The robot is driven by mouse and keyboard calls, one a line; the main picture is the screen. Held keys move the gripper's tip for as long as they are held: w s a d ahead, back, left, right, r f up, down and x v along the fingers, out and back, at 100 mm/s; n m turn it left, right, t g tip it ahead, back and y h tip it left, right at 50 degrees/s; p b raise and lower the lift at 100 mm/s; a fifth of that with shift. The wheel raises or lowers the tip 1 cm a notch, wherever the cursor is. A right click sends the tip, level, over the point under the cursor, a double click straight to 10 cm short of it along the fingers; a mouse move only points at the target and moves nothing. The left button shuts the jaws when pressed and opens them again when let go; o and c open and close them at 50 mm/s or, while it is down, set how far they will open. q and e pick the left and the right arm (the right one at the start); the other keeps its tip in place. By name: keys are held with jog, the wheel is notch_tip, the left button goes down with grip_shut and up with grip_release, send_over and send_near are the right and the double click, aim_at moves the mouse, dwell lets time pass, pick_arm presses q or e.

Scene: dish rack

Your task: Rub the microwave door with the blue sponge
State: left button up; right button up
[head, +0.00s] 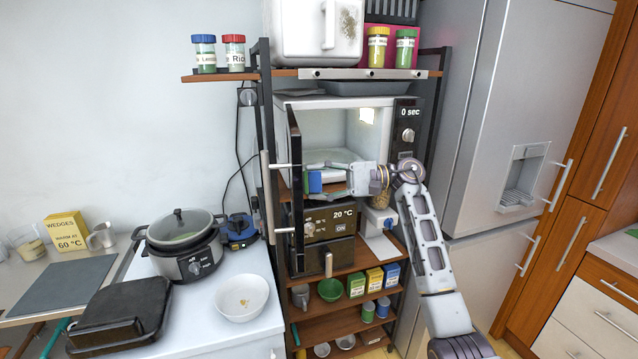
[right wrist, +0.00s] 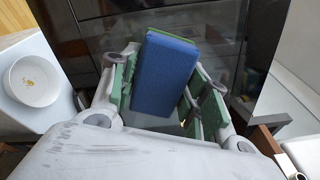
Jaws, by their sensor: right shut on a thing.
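The microwave (head: 386,146) stands on the shelf rack with its lit inside showing. Its dark door (head: 296,150) is swung open toward me and shows nearly edge-on, with a long pale handle (head: 268,200) on its left side. My right gripper (head: 338,182) is shut on the blue sponge (head: 315,182), in front of the microwave opening and just right of the door. In the right wrist view, the sponge (right wrist: 165,75) sits between the green-padded fingers, with a dark glossy surface beyond. I cannot tell whether the sponge touches the door. My left gripper is not in view.
A brown-fronted oven (head: 330,222) sits below the microwave. Jars (head: 377,50) and a white container (head: 315,35) stand on the shelf above. A white bowl (head: 241,297) and a cooker (head: 182,245) are on the left counter. The fridge (head: 510,110) closes off the right.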

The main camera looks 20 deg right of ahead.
jog(key=shift+a+b, duration=0.4)
jog(key=shift+a, duration=0.2)
dwell(0.4)
jog(key=shift+w, duration=0.2)
jog(key=shift+w+d+b, duration=0.15)
jog(key=shift+w+b, duration=0.45)
jog(key=shift+w, duration=0.15)
jog(key=shift+w+d+b, duration=0.1)
jog(key=shift+w+b, duration=0.45)
jog(key=shift+w, duration=0.45)
jog(key=shift+w, duration=0.1)
jog(key=shift+w+d+b, duration=0.15)
jog(key=shift+w+b, duration=0.25)
jog(key=shift+w, duration=0.5)
jog(key=shift+w+d+b, duration=0.1)
jog(key=shift+w+b, duration=0.25)
jog(key=shift+w, duration=0.55)
jog(key=shift+b, duration=0.6)
